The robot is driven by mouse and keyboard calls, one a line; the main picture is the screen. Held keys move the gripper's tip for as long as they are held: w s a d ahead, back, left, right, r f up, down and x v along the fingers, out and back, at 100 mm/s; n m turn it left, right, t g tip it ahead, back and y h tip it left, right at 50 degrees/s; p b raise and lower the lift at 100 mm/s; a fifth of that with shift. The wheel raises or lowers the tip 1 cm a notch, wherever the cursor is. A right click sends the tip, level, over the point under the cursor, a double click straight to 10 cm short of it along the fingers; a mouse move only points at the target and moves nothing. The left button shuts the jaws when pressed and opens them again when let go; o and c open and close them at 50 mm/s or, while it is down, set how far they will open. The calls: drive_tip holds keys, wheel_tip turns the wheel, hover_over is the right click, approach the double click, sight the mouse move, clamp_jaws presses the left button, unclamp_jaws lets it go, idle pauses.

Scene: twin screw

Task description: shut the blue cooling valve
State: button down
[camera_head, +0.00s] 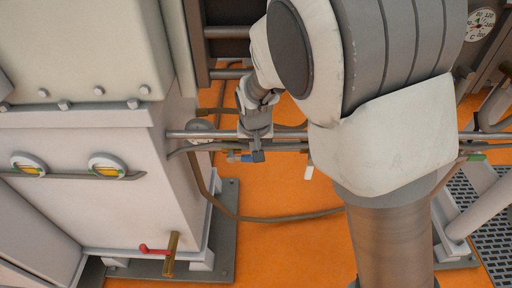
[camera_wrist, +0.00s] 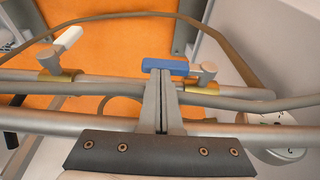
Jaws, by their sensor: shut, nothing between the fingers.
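The blue valve handle (camera_wrist: 165,66) lies roughly along the pipe in the wrist view, just beyond my fingertips. It joins a grey stem (camera_wrist: 207,73) over a brass-coloured valve body (camera_wrist: 205,89) on its right. My gripper (camera_wrist: 159,74) is shut and empty, its fingertips overlapping the lower edge of the blue handle in the picture. I cannot tell whether they touch it. In the head view my gripper (camera_head: 257,156) points down at the pipes, with a small part of the blue handle (camera_head: 246,158) showing beside it.
A second valve with a white handle (camera_wrist: 68,38) is on the pipe at left in the wrist view. A round gauge (camera_wrist: 277,136) is close at right. Pipes (camera_wrist: 100,90) cross below my fingers. In the head view a red lever (camera_head: 152,249) is low on the left cabinet (camera_head: 85,215).

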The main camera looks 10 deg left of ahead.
drive_tip(key=shift+w+d+f, duration=0.1)
drive_tip(key=shift+d+f, duration=0.15)
drive_tip(key=shift+f, duration=0.25)
drive_tip(key=shift+d+f, duration=0.2)
drive_tip(key=shift+f, duration=0.3)
